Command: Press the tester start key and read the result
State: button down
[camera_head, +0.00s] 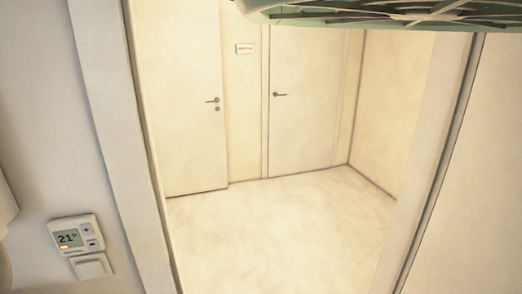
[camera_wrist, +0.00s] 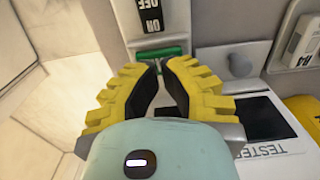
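In the wrist view, a white unit with upside-down "TESTER" lettering (camera_wrist: 270,150) and a dark panel (camera_wrist: 258,117) lies to the right, partly hidden by my gripper. The panel shows no readable result. My gripper (camera_wrist: 160,65) has yellow ribbed fingers with dark inner pads. Its tips are drawn together with nothing visible held between them. A green bar-shaped part (camera_wrist: 160,52) shows just beyond the tips; I cannot tell whether they touch it. No start key can be made out for certain. The head view shows neither tester nor gripper.
Beyond the green part is a panel marked ON and OFF (camera_wrist: 150,18). A grey knob (camera_wrist: 240,64), a white device (camera_wrist: 301,40) and a yellow object (camera_wrist: 306,108) are at the right. The head view shows a thermostat (camera_head: 75,236), two doors and open floor (camera_head: 290,225).

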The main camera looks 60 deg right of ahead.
jog(key=shift+f+b, duration=0.6)
jog(key=shift+f, duration=0.3)
jog(key=shift+r, duration=0.1)
jog(key=shift+r+p, duration=2.1)
jog(key=shift+r, duration=1.35)
